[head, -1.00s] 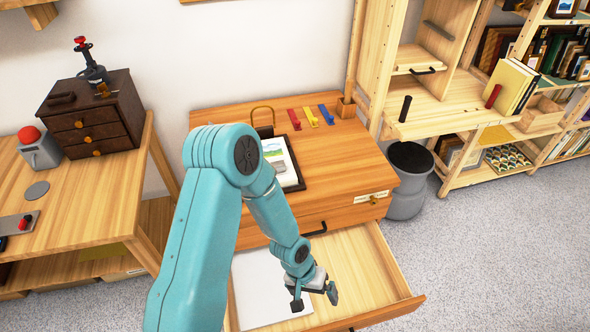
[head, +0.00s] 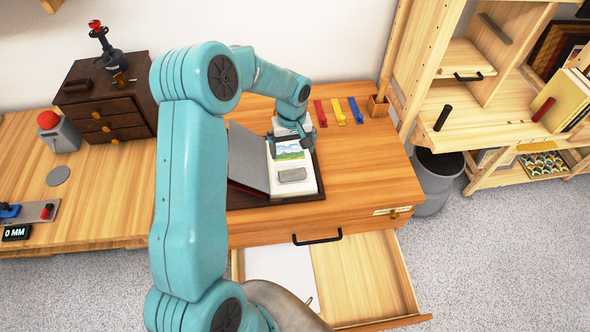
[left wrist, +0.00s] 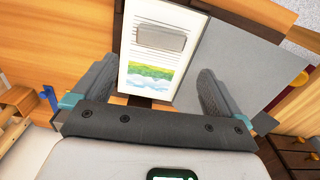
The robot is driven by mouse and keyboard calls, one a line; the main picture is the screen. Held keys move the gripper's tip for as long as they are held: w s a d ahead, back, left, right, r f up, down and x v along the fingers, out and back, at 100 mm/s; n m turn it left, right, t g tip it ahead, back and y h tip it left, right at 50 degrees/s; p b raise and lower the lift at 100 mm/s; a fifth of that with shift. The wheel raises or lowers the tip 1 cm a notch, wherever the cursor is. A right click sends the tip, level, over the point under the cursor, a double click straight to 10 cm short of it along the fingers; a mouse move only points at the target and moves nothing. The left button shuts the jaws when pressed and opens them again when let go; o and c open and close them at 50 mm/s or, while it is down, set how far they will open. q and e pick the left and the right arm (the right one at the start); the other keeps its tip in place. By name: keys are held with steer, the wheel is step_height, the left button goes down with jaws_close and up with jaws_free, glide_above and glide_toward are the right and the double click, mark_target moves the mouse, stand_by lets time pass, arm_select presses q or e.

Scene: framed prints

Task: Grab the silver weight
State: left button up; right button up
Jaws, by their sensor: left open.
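The silver weight (head: 291,175) is a small grey block lying on the lower part of a white-bordered landscape print (head: 306,184) on the wooden cabinet top. In the left wrist view the weight (left wrist: 160,37) lies near the top, beyond the picture. My left gripper (head: 290,146) is above the far part of the print, open and empty, apart from the weight. In the left wrist view its two fingers (left wrist: 156,85) stand either side of the print. My right gripper is not in view.
A grey panel (head: 248,158) stands tilted beside the print. Red, yellow and blue pieces (head: 338,112) lie behind right. An open drawer (head: 375,270) holding a white sheet (head: 280,272) juts out below. A dark bin (head: 438,170) and shelves (head: 480,110) stand right.

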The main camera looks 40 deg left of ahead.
arm_select(q)
glide_above(292, 172)
steer(key=f, duration=0.5)
steer(key=shift+s+f+p, duration=0.2)
steer(key=shift+s+p, duration=0.05)
steer(key=shift+p, duration=0.15)
steer(key=shift+w+f, duration=0.15)
steer(key=shift+f, duration=0.2)
step_height(292, 172, down, 4)
steer(key=shift+f+p, duration=0.25)
steer(key=shift+p, duration=0.75)
steer(key=shift+w+f, duration=0.15)
steer(key=shift+f, duration=0.15)
steer(key=shift+r, duration=0.1)
steer(key=c, duration=0.9)
steer(key=shift+c, duration=0.2)
